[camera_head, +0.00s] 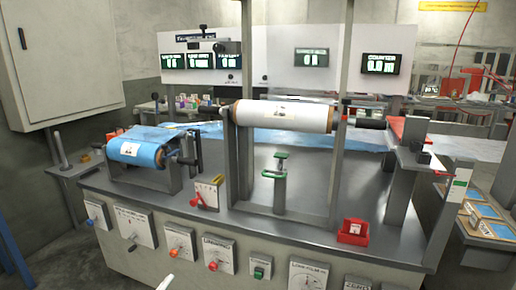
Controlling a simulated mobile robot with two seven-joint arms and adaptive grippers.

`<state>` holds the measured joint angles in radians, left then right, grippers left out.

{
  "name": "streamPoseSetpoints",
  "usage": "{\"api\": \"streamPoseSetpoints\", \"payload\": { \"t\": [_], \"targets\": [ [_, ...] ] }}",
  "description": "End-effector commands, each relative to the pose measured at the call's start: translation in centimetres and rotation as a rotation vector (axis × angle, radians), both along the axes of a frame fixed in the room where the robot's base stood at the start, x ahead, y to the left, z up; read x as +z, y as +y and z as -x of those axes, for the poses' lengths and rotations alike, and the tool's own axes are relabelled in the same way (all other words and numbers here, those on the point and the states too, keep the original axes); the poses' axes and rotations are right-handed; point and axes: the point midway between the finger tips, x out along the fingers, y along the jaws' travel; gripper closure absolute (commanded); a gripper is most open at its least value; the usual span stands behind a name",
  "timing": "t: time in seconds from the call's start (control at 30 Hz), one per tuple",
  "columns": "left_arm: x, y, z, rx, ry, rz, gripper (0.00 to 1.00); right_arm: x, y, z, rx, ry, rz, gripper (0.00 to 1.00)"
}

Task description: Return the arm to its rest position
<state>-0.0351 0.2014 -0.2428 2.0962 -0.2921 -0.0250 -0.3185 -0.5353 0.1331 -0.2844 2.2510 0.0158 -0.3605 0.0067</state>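Neither of my grippers can be made out in the head view, and no arm of mine is clearly seen. The workstation (310,190) with its dark grey top fills the middle. A white film roll (283,115) lies level between upright grey posts above it. A blue film roll (138,152) sits in a low grey cradle at the left of the top.
A red bin (353,231) stands near the front right edge. A green-topped post (280,180) stands mid-table. A grey cabinet (62,55) hangs at left. Display panels (281,58) stand behind.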

Motion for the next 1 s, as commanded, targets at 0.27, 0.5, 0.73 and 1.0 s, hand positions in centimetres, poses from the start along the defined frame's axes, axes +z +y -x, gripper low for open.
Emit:
{"api": "streamPoseSetpoints", "payload": {
  "t": [0.27, 0.5, 0.73, 1.0],
  "targets": [
    [-15.1, -2.8, 10.9, -0.002, 0.456, 0.323, 0.58, -3.3, 1.3, 0.9, -0.002, 0.041, -0.066, 0.60],
    [-19.9, -4.1, 17.4, 0.039, 0.717, 0.529, 0.58, -4.1, 1.8, 0.9, -0.010, 0.054, -0.107, 0.60],
    [-19.0, -4.4, 19.0, 0.055, 0.780, 0.598, 0.58, -1.9, 1.8, 0.0, -0.007, 0.012, -0.107, 0.60],
    [-17.1, -3.7, 18.6, 0.058, 0.747, 0.543, 0.58, 0.0, 1.2, -0.4, 0.001, -0.018, -0.055, 0.60]
  ]
}}
